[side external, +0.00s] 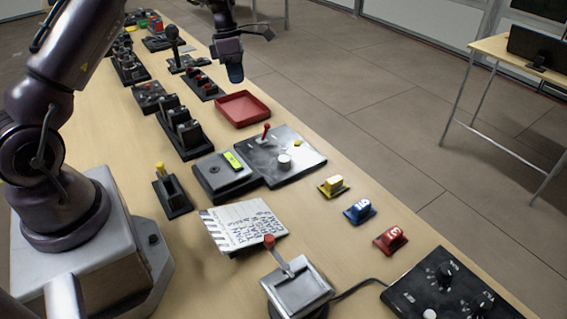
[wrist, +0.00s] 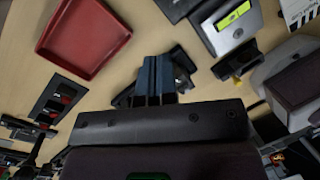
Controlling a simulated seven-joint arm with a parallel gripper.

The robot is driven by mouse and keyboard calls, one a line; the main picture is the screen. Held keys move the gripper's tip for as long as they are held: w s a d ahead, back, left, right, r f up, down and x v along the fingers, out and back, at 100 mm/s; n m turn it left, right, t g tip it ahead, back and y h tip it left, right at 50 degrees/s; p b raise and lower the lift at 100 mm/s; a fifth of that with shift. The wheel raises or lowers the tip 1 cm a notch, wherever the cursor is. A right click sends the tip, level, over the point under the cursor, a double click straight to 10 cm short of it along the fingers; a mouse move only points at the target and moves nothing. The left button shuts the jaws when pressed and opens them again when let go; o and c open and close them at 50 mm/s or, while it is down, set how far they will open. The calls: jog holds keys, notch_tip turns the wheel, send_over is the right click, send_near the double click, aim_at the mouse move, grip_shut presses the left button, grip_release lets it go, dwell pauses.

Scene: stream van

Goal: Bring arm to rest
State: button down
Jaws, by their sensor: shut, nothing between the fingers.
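My gripper (side external: 236,74) hangs from my arm over the far part of the long wooden table in the side external view, above and beyond the red tray. In the wrist view my gripper (wrist: 154,80) shows its blue-grey fingertips pressed together with nothing between them. The fingers are clear of the table and touch nothing that I can see. My base stands at the left of the side external view.
An empty red tray (side external: 243,108) lies below my gripper; it also shows in the wrist view (wrist: 84,38). A lever panel (side external: 291,157), a clapperboard (side external: 241,224), a row of switch blocks (side external: 184,129) and a knob box (side external: 437,283) crowd the table.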

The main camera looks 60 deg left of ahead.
jog(key=s+d+r+m+t+y, duration=0.1)
jog(key=s+d+r+m+t, duration=0.1)
jog(key=s+d+r+m, duration=0.7)
jog(key=s+d+r+m+t+y, duration=0.1)
jog(key=s+d+r+m+t, duration=0.2)
jog(key=s+d+r+m, duration=0.6)
jog(key=s+d+m, duration=0.4)
jog(key=d+m, duration=0.2)
jog(key=m, duration=0.6)
jog(key=shift+d+r+y, duration=0.15)
jog(key=shift+r+y, duration=0.1)
jog(key=shift+y, duration=0.05)
